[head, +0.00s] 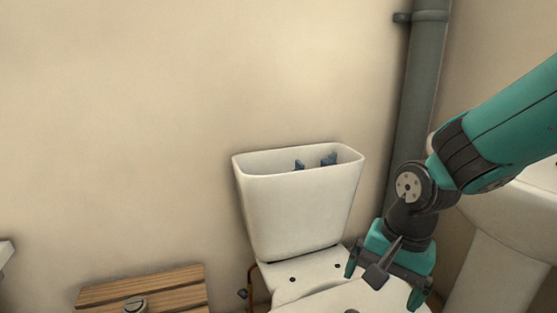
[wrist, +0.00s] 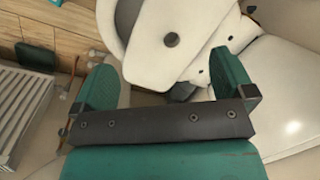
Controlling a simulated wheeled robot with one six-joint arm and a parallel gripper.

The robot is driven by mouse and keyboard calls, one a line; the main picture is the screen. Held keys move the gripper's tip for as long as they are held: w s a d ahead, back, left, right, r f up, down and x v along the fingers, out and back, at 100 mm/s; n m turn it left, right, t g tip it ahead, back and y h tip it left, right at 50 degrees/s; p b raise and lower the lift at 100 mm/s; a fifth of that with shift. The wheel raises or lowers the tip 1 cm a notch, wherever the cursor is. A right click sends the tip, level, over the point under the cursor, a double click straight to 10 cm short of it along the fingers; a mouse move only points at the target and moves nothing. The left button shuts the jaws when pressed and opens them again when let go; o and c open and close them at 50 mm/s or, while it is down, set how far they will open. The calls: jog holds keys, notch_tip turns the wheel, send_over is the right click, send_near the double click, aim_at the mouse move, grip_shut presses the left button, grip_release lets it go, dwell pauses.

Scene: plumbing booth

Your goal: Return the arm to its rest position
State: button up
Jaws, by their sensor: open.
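My gripper (head: 382,289) is at the lower right of the head view, pointing down in front of the toilet. Its two teal fingers stand wide apart in the wrist view (wrist: 170,85), with nothing held between them. The toilet's white cistern (head: 300,215) is to its left, with its top open and dark blue parts (head: 329,159) inside. The white toilet bowl (head: 335,298) lies below and partly behind the gripper. My arm reaches in from the right edge.
A grey vertical pipe (head: 415,110) runs up the wall behind my arm. A white basin (head: 515,210) stands at the right, close to the arm. A wooden slatted stool or crate (head: 180,290) is at the lower left. The wall area above the cistern is clear.

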jog(key=s+a+r+n+y+p, duration=0.2)
jog(key=s+a+r+n, duration=0.1)
jog(key=s+r+n, duration=0.95)
notch_tip(320, 180, up, 29)
jog(key=n+p, duration=0.1)
jog(key=p, duration=2.9)
jog(key=shift+s+f, duration=0.2)
jog(key=shift+s, duration=0.15)
